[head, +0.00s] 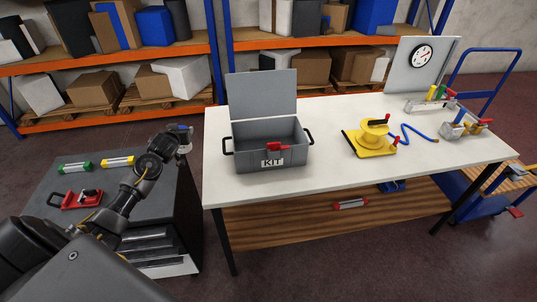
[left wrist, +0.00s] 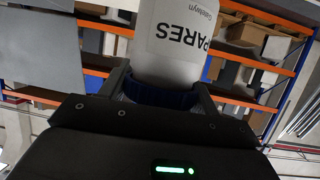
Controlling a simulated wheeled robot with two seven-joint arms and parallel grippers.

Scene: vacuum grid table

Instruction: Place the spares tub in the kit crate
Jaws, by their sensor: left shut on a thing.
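The spares tub (left wrist: 180,38) is white with dark "SPARES" lettering and a blue lid or collar (left wrist: 160,93). My left gripper (left wrist: 163,88) is shut on the tub at the blue part, as the left wrist view shows. In the head view my left gripper (head: 182,138) is in the air left of the kit crate, near the table's left edge; the tub there is small and hard to make out. The grey kit crate (head: 291,161) stands on the white table with its lid (head: 262,95) raised at the back. My right gripper is not in view.
The white table (head: 330,178) also holds a yellow fixture (head: 370,140), a blue hose (head: 420,135) and a gauge panel (head: 423,65). A dark cabinet (head: 120,190) at left carries green and yellow cylinders and a red tool. The crate has black side handles and a red-handled item at its front.

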